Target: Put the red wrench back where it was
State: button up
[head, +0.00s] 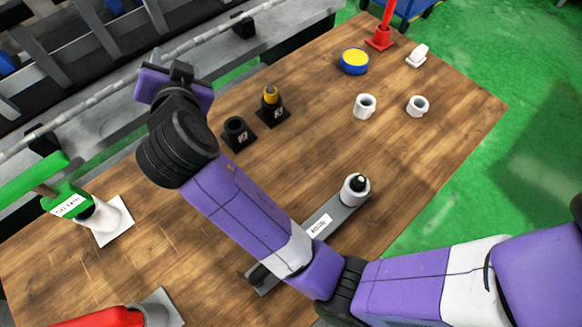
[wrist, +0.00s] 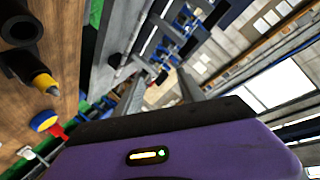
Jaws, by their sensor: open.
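A red tool (head: 100,318), likely the red wrench, is at the bottom left of the head view, cut off by the frame edge. Its right end meets a grey stand (head: 158,310); I cannot tell exactly how it sits there. The wrist view looks past the purple hand toward the machine and windows, and the red tool is not seen there.
A green wrench (head: 68,203) rests on a white stand (head: 112,222) at left. Two black holders stand mid-table, the rear one with a yellow-topped piece (head: 270,94). A grey labelled bar (head: 345,212) lies under my arm. White cups, a blue-yellow disc (head: 354,61) and a red stand (head: 380,40) are farther back.

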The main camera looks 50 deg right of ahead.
jog(key=s+d+f+n+t+y, duration=0.1)
jog(key=s+d+f+n+y, duration=0.25)
jog(key=s+f+n, duration=0.4)
jog(key=s+d+f+n+t+y, duration=0.15)
jog(key=s+d+f+n, duration=0.3)
jog(key=s, duration=0.55)
jog(key=s+a+r, duration=0.1)
jog(key=s+a, duration=0.1)
jog(key=s, duration=1)
jog(key=s+a+r+g+y, duration=0.1)
jog(key=s+a, duration=0.1)
jog(key=s, duration=1)
jog(key=shift+s+a+n, duration=0.3)
jog(key=shift+a+n, duration=0.05)
jog(key=shift+n, duration=0.05)
